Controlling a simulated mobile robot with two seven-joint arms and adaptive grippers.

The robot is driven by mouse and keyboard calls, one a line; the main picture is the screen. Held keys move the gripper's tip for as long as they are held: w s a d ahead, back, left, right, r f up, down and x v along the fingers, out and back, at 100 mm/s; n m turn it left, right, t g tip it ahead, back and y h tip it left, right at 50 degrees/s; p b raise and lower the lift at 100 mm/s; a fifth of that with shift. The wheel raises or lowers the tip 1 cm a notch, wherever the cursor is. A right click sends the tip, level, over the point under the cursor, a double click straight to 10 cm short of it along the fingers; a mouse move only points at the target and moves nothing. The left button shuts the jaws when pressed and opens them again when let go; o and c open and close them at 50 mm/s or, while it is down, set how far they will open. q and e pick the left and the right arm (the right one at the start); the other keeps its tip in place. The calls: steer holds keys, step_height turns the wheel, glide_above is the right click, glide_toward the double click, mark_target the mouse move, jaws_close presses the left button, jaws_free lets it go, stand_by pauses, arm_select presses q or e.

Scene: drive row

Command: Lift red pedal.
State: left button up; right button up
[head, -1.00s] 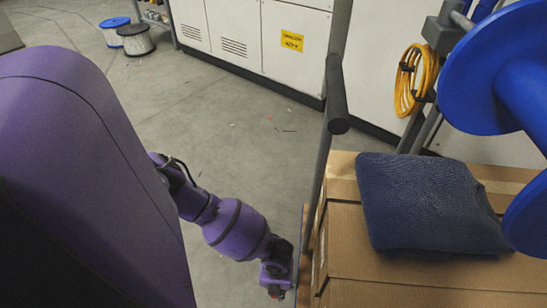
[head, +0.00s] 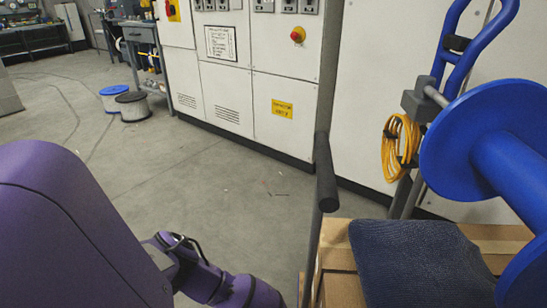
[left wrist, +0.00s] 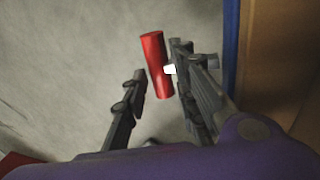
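The red pedal (left wrist: 153,52) shows in the left wrist view as a red bar, upright in the picture. My left gripper (left wrist: 160,62) is open, with its two dark fingers on either side of the pedal. The pedal's lower part lies close to the right finger and its white pad; I cannot tell whether they touch. My right gripper is in neither view.
Cardboard boxes (head: 342,288) carry a dark blue folded cloth (head: 415,262), beside a dark upright handle (head: 326,175). A blue spool (head: 475,160) stands at right, near a coiled yellow cable (head: 392,148). Pale cabinets (head: 225,95) line the back.

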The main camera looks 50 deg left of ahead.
arm_select(q)
steer(key=shift+o, duration=0.7)
steer(key=v, duration=0.7)
steer(key=shift+r, duration=0.3)
